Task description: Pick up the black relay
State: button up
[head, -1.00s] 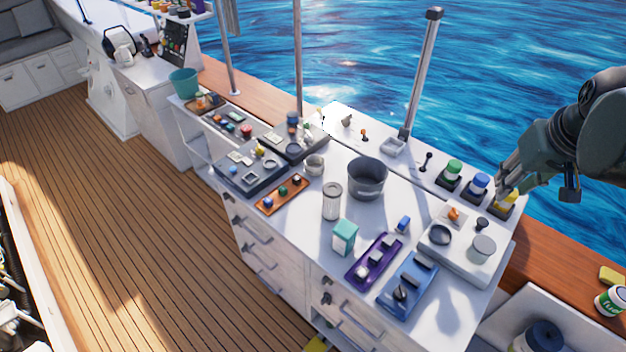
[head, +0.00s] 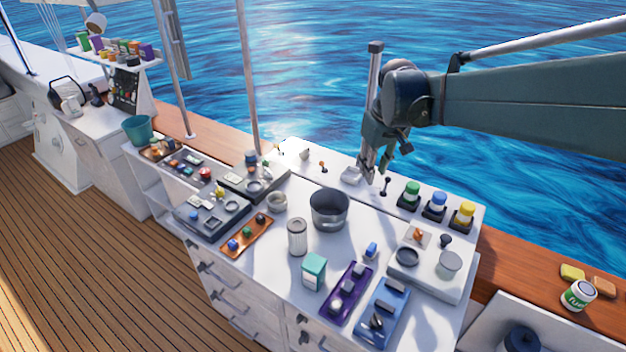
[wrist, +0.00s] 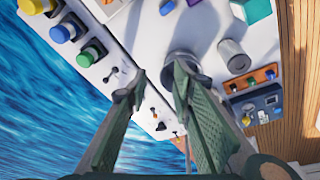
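My gripper (head: 367,176) hangs over the white back ledge, beside the upright post and above a small pale tray. In the wrist view its two fingers (wrist: 160,78) are spread with nothing held between them. I cannot single out the black relay with certainty. Small dark parts show in several places: a black knobbed piece (head: 377,320) on the blue tray (head: 388,300), a dark knob (head: 446,241) on the white panel at right, and a dark lever (head: 385,185) on the ledge. The orange tray (head: 246,236) holds small coloured pieces.
A grey pot (head: 329,208), a pale ribbed can (head: 297,236) and a teal box (head: 314,270) stand on the counter. The purple tray (head: 345,295) lies near the front. Water lies beyond.

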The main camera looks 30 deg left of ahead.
jog(key=a+f+n, duration=0.1)
jog(key=a+f, duration=0.2)
jog(key=a, duration=0.3)
jog(key=a+f+n, duration=0.1)
jog(key=a+f, duration=0.2)
jog(key=a, duration=0.3)
jog(key=n+g+h, duration=0.2)
jog(key=n, duration=0.3)
send_over(260, 216)
notch_tip(260, 216, down, 17)
jog(key=shift+s+f, duration=0.1)
jog(key=shift+f, duration=0.1)
jog(key=shift+f, duration=1.3)
jog(key=shift+f, duration=0.1)
jog(key=shift+f, duration=2.5)
